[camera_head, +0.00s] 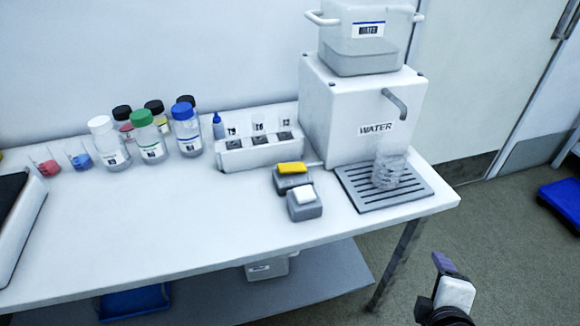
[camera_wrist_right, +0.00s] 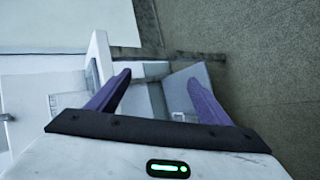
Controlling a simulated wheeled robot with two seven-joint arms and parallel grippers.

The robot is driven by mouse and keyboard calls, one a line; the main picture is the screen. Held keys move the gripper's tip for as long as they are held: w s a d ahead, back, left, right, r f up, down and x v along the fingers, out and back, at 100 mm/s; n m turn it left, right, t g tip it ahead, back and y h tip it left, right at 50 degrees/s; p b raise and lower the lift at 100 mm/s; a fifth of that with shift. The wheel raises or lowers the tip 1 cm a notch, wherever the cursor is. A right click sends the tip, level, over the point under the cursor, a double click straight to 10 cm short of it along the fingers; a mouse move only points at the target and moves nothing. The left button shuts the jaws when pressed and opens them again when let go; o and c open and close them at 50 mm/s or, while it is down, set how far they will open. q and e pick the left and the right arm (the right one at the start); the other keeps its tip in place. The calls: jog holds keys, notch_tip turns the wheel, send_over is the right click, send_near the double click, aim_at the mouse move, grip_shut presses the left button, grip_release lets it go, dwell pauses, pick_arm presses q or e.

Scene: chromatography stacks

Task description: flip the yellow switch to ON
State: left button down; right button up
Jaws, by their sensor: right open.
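The yellow switch (camera_head: 291,168) sits on a small grey box on the table, left of the water dispenser. A similar grey box with a white switch (camera_head: 305,195) stands just in front of it. Whether the yellow switch is on or off is too small to tell. My right gripper (camera_head: 444,275) is beyond the table's front right corner, well apart from the switches. In the right wrist view my right gripper (camera_wrist_right: 160,92) has its two purple fingers spread, with nothing held between them. My left gripper is not in view.
A white water dispenser (camera_head: 345,110) stands behind, with a clear cup (camera_head: 389,170) on its drip tray (camera_head: 366,199). A white rack (camera_head: 258,152) and several capped bottles (camera_head: 147,140) are to the left. The table's front (camera_head: 180,235) is clear.

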jog(key=s+a+f+m+g+y, duration=0.35)
jog(key=s+f+m+g, duration=0.2)
jog(key=s+m, duration=0.6)
jog(key=a+f+t+y, duration=0.2)
jog(key=a+f+t, duration=0.2)
jog(key=a+f, duration=0.3)
jog(key=shift+w+f+m+y, duration=0.35)
jog(key=shift+f+m, duration=0.1)
jog(key=shift+f, duration=0.25)
jog(key=shift+t, duration=0.25)
